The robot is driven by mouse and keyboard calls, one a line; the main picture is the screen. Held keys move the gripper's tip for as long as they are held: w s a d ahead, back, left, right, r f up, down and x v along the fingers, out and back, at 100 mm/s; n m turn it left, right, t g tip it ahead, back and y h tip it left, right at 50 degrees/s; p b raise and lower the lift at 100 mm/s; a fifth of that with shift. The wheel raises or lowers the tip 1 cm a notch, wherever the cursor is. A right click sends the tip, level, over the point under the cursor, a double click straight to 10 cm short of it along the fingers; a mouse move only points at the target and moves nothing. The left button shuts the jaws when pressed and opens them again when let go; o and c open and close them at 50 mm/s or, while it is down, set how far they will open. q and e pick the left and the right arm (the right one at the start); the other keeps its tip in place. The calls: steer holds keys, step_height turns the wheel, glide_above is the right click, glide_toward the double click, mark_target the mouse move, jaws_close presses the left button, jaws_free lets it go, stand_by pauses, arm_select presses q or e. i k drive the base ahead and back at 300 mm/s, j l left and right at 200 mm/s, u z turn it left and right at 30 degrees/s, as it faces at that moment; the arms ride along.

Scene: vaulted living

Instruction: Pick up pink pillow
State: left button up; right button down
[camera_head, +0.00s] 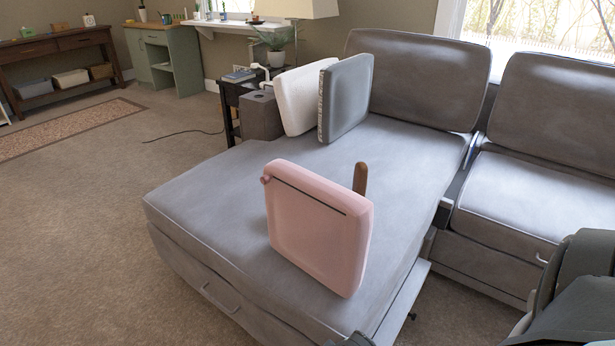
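The pink pillow (317,225) stands on edge on the seat of the grey chaise sofa (215,190), near its front end. It leans slightly, with its broad face toward the left front. A dark line runs along its upper edge, and a small pink knob shows at its top left corner. No gripper of mine shows clearly. A dark arm part of mine is at the lower right, and a small dark piece at the bottom edge is too cut off to identify. Nothing visible of mine touches the pillow.
A brown rounded stick-like thing (360,178) shows behind the pillow. A white pillow (297,99) and a dark grey pillow (348,95) stand farther back on the chaise. A black side table (230,100) is beside them. Carpet (100,240) at left is mostly clear.

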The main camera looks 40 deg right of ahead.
mark_target(324, 227)
steer(key=i+j, duration=0.2)
steer(key=j+z, duration=0.1)
steer(key=z, duration=0.25)
steer(key=i+j+z, duration=0.1)
steer(key=z, duration=0.3)
steer(key=j+z, duration=0.1)
steer(key=z, duration=0.25)
